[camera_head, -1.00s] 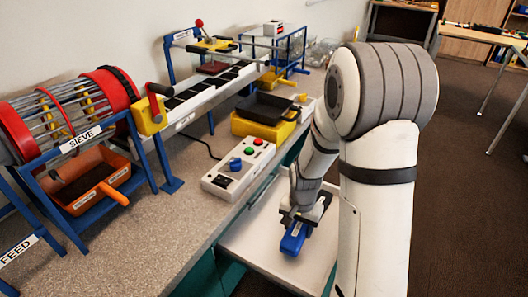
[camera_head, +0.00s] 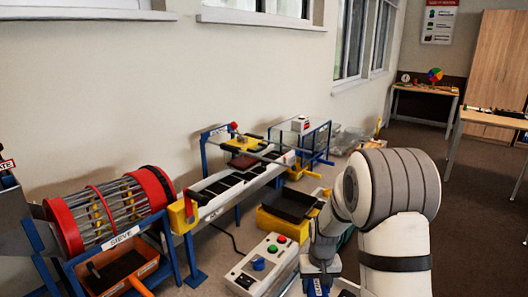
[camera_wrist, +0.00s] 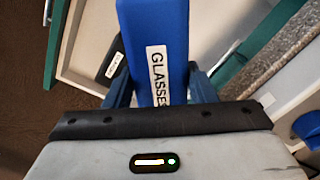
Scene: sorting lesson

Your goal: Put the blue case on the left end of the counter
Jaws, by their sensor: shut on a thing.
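The blue case (camera_wrist: 160,35), labelled GLASSES, is between the fingers of my gripper (camera_wrist: 161,90) in the wrist view. My gripper is shut on it. In the head view my gripper (camera_head: 320,270) is at the bottom edge, and only a little of the blue case (camera_head: 318,288) shows there. The grey counter (camera_head: 213,245) runs along the wall. The case is beside its front edge, over the pale open drawer (camera_wrist: 88,45). The counter edge (camera_wrist: 275,70) shows at the right in the wrist view.
A dark labelled item (camera_wrist: 115,62) lies in the drawer. On the counter stand the red-ended sieve (camera_head: 110,210), an orange tray (camera_head: 120,268), a conveyor (camera_head: 235,185), a button box (camera_head: 262,265) and a black tray (camera_head: 290,203) on a yellow base.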

